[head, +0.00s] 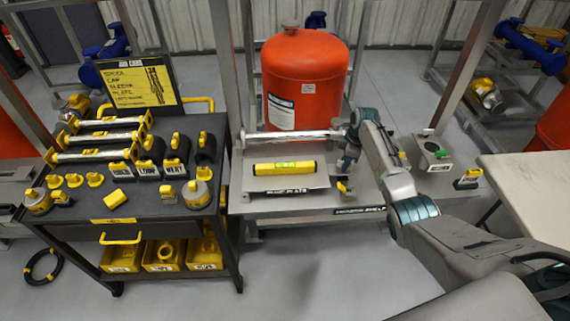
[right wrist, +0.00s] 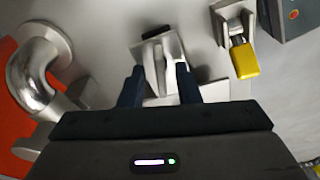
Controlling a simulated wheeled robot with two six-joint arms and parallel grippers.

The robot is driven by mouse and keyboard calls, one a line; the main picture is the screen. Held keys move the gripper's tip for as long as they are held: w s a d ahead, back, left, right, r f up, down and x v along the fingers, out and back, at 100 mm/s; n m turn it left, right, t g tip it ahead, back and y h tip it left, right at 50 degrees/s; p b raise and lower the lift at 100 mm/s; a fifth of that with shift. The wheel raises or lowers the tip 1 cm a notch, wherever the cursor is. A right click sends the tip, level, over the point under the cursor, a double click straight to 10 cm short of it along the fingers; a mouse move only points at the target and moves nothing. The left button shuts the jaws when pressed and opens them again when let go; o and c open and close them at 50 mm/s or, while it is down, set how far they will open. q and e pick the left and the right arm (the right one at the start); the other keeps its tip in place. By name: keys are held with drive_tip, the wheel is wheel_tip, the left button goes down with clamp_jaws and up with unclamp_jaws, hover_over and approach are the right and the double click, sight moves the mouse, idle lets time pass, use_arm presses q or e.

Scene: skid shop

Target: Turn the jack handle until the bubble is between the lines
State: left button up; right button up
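A yellow spirit level (head: 285,168) with a green vial lies on a grey metal plate (head: 262,184) on the steel bench. The bubble and its lines are too small to read. My right gripper (head: 347,160) is just off the plate's right end, pointing down. In the right wrist view its two dark fingers (right wrist: 158,84) stand apart, with a small metal fitting (right wrist: 157,50) with a black end between and beyond them. I cannot tell whether this fitting is the jack handle, or whether the fingers touch it. My left gripper is not in view.
An orange tank (head: 305,85) stands behind the plate, with a metal pipe (head: 290,135) before it. A yellow-tagged part (head: 344,187) sits close to my right gripper. A grey control box (head: 433,153) stands right. A tool cart (head: 130,205) is at left.

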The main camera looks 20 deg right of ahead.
wheel_tip(320, 180, up, 7)
drive_tip(key=p, duration=0.6)
drive_tip(key=shift+p, duration=0.35)
drive_tip(key=shift+f, duration=0.1)
drive_tip(key=shift+m, duration=1.1)
drive_tip(key=m, duration=0.4)
drive_tip(key=shift+r+m+t+h, duration=0.3)
drive_tip(key=shift+r+m+h, duration=0.1)
drive_tip(key=m, duration=0.2)
drive_tip(key=r+m, duration=0.1)
drive_tip(key=m, duration=0.1)
drive_tip(key=shift+h, duration=0.4)
drive_tip(key=shift+f, duration=0.1)
